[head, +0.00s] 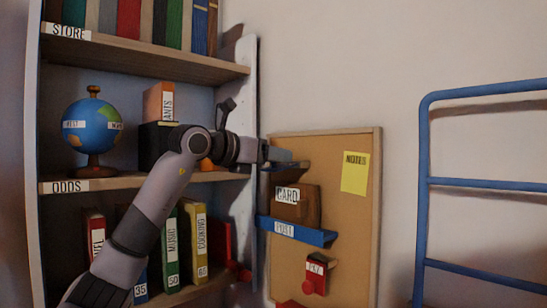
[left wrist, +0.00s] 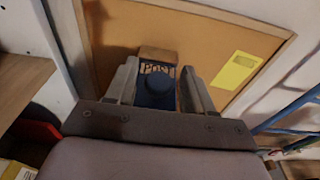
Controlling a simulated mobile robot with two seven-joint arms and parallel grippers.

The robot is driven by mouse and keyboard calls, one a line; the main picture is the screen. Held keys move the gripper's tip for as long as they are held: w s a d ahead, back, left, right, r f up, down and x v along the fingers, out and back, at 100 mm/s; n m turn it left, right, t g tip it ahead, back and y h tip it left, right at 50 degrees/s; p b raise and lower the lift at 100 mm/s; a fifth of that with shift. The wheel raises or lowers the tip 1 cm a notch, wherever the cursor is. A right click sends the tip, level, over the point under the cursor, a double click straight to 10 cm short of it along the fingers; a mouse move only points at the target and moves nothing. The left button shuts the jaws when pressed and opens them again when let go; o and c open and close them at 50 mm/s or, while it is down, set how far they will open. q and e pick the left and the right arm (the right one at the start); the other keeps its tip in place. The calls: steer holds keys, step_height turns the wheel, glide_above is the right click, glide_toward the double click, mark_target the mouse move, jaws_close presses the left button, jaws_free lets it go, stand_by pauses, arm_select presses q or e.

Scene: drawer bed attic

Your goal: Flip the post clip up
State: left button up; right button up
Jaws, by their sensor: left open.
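The cork board (head: 345,235) hangs on the wall right of the shelves. In the left wrist view, a dark blue piece (left wrist: 155,90) marked POST shows between my left gripper's fingers, with a brown wooden block (left wrist: 158,54) just beyond it. My left gripper (head: 280,156) reaches in from the left at the board's upper left, above the brown CARD piece (head: 303,209). In the left wrist view the gripper (left wrist: 160,88) is open, its fingers either side of the blue piece. I cannot tell whether they touch it. My right gripper is not in view.
A blue ledge (head: 320,236) with a white label and a red labelled piece (head: 315,275) are lower on the board. A yellow note (head: 354,173) is at its right. A shelf unit (head: 130,182) with a globe (head: 92,125) stands left; a blue ladder-like frame (head: 425,190) stands right.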

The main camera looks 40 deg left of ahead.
arm_select(q)
steer(key=s+b, duration=0.1)
steer(key=s, duration=0.5)
steer(key=shift+s+a+r, duration=0.25)
steer(key=shift+r, duration=0.15)
